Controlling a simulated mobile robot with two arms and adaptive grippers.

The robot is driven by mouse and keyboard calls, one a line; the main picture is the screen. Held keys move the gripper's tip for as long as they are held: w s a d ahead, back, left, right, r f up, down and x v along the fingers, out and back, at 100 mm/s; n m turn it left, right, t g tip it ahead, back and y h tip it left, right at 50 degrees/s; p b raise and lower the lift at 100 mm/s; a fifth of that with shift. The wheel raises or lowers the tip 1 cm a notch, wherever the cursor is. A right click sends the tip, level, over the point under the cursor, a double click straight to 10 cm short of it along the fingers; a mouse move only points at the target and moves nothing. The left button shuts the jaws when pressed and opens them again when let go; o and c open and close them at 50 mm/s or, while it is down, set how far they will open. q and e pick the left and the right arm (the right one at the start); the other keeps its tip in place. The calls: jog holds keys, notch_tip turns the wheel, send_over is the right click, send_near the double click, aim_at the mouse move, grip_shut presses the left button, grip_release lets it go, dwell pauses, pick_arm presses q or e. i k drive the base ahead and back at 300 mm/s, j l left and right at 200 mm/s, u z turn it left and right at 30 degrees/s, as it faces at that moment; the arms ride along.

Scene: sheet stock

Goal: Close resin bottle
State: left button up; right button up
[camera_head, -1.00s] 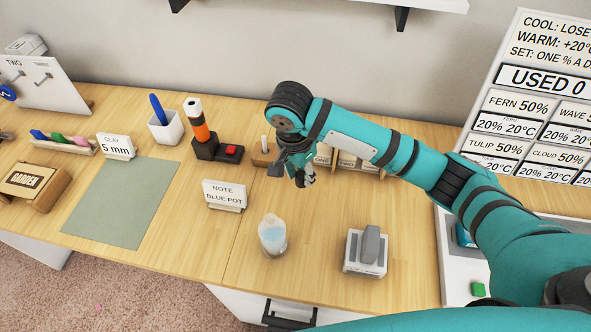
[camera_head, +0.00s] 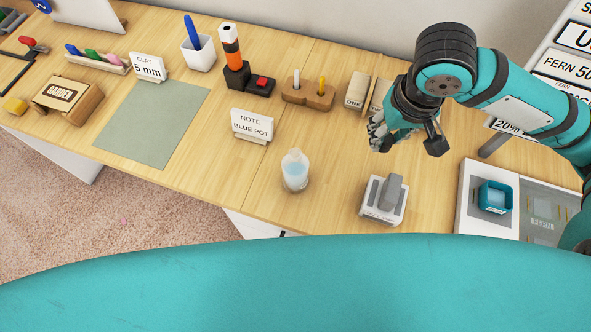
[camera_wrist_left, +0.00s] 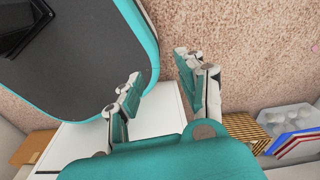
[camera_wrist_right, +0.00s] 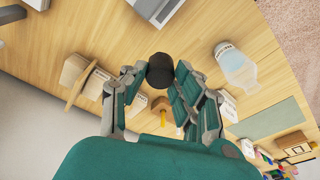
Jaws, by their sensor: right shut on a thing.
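The resin bottle (camera_head: 295,172) stands upright on the table, clear with pale blue liquid. It also shows in the right wrist view (camera_wrist_right: 238,68), apart from my right gripper; I see no cap on it. My right gripper (camera_head: 378,135) is above the table, to the right of and behind the bottle. In the right wrist view its fingers (camera_wrist_right: 160,82) are shut on a dark round piece, which looks like a cap (camera_wrist_right: 160,69). In the head view this piece cannot be made out. My left gripper (camera_wrist_left: 160,75) is open and empty over carpet, out of the head view.
A grey device (camera_head: 384,200) stands right of the bottle. A note sign (camera_head: 252,126) stands behind it. A wooden holder with two pegs (camera_head: 308,95) and wooden numbered blocks (camera_head: 357,90) stand farther back. A green mat (camera_head: 150,125) lies left. The table around the bottle is clear.

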aim_at(294, 164)
jog(key=k+j+z, duration=0.75)
jog(key=j, duration=0.15)
